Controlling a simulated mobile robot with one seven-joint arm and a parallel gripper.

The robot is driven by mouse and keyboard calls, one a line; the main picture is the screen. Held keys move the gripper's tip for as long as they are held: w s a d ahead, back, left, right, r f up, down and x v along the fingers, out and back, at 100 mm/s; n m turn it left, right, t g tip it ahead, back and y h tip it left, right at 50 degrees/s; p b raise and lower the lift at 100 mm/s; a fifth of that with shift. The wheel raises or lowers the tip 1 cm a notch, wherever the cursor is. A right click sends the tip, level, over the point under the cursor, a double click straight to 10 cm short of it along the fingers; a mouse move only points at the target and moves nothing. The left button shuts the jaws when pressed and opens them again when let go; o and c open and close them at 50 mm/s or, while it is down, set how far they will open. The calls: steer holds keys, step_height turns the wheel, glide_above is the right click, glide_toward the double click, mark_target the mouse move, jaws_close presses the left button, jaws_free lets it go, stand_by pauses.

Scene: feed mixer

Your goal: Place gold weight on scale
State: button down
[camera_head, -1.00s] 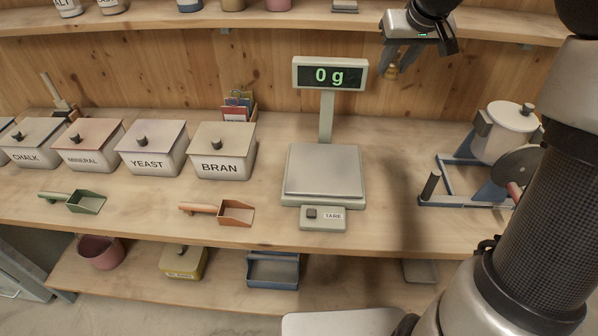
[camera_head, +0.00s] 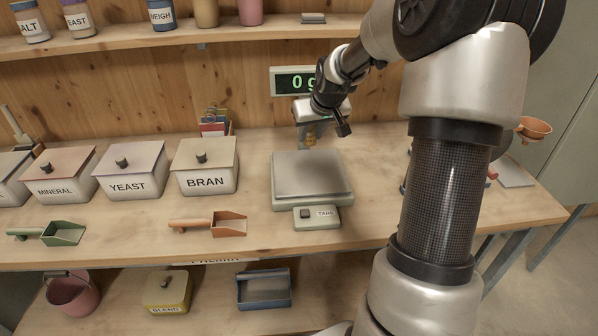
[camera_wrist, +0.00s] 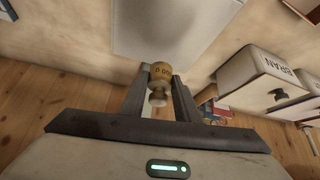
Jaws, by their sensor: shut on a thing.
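The gold weight (camera_wrist: 160,75) is held between the fingers of my gripper (camera_wrist: 160,88) in the wrist view, with its knob toward the gripper body. In the head view the gold weight (camera_head: 310,137) hangs below my gripper (camera_head: 310,130), over or just behind the back part of the scale's plate (camera_head: 312,176). The weight appears above the plate, apart from it. The scale's plate is empty and also shows in the wrist view (camera_wrist: 170,30). The scale's display (camera_head: 290,82) reads 0 and is partly covered by my arm.
A BRAN box (camera_head: 206,166), a YEAST box (camera_head: 137,171) and a MINERAL box (camera_head: 66,175) stand left of the scale. An orange scoop (camera_head: 215,224) and a green scoop (camera_head: 50,233) lie in front. The tare button box (camera_head: 317,217) is at the scale's front.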

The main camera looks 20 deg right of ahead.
step_height(320, 180, down, 9)
steer(key=shift+f+b, duration=0.1)
steer(key=shift+b, duration=0.5)
steer(key=shift+f, duration=0.1)
steer(key=c, duration=1.4)
jaws_free()
steer(key=shift+o, duration=0.2)
steer(key=shift+s+r, duration=0.1)
steer(key=shift+r, duration=0.25)
steer(key=p+v, duration=0.2)
steer(key=v, duration=0.9)
steer(key=shift+s+r, duration=0.15)
steer(key=shift+r, duration=0.05)
